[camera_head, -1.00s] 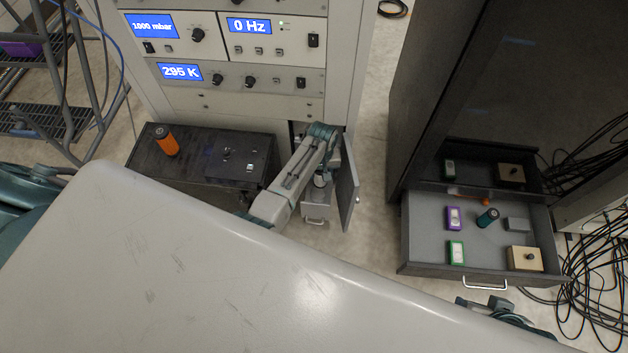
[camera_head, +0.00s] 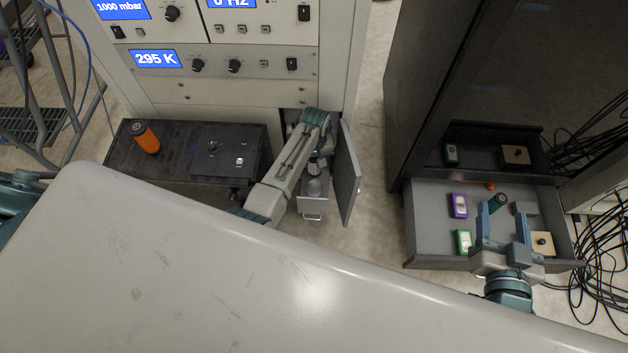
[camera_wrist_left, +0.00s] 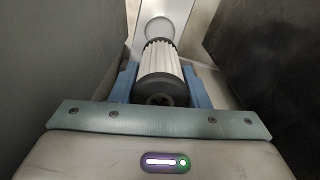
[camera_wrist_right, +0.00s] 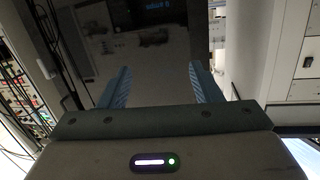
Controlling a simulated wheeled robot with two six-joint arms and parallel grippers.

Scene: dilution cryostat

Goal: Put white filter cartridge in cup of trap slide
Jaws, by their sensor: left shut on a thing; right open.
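The white filter cartridge (camera_wrist_left: 160,65), ribbed with dark end caps, is gripped between the blue fingers of my left gripper (camera_wrist_left: 160,75). In the left wrist view the round cup (camera_wrist_left: 159,28) of the trap slide lies just beyond the cartridge's far end; whether they touch I cannot tell. In the head view the trap slide (camera_head: 313,205) is pulled out of the rack, and its cup (camera_head: 314,187) sits just below my left gripper (camera_head: 318,165). My right gripper (camera_head: 503,210) is open and empty over the grey drawer; it also shows open in the right wrist view (camera_wrist_right: 160,70).
An open cabinet door (camera_head: 346,175) stands close right of my left gripper. An orange cylinder (camera_head: 147,140) stands on a black unit at left.

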